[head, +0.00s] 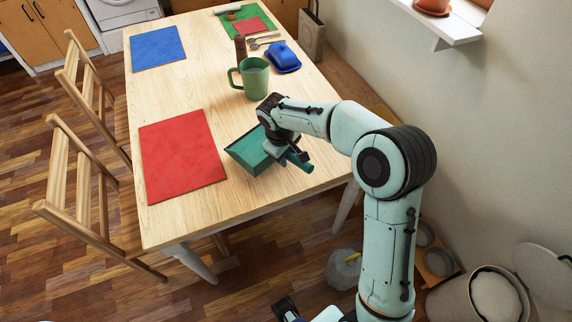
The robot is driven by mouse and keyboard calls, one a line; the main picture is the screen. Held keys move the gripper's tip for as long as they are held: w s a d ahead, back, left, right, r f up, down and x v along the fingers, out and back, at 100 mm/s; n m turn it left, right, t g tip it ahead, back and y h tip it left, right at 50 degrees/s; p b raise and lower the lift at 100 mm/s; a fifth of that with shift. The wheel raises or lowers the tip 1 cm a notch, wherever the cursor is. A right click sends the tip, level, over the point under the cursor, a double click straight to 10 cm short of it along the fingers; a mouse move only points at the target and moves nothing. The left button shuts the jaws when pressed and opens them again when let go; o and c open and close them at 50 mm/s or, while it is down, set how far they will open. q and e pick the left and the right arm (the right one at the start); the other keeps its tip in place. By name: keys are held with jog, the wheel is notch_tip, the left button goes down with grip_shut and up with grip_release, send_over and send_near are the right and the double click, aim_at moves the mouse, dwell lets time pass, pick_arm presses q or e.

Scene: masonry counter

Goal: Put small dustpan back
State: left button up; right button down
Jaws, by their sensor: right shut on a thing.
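The small dustpan (247,153) is teal green, with a wide shallow pan and a handle pointing right. A dark part at the bottom edge of the view looks like my left gripper (286,309). It is cut off, so its jaws cannot be read.
A red mat (181,155) lies left of the dustpan. A green mug (254,79), a brown bottle-like item (240,47) and a blue butter dish (284,58) stand behind it. A blue mat (157,48) is farther back. Wooden chairs (82,193) line the left side; bins (478,296) stand right.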

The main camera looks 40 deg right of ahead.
jog(key=shift+f, duration=2.4)
jog(key=shift+f+b, duration=0.15)
jog(key=shift+b, duration=0.15)
jog(key=c, duration=0.8)
grip_release()
jog(key=shift+r, duration=0.35)
notch_tip(320, 180, up, 11)
jog(key=a+p, duration=0.1)
jog(key=a, duration=0.1)
jog(key=shift+s+r, duration=0.2)
jog(key=shift+s, duration=0.1)
jog(key=shift+a, duration=0.15)
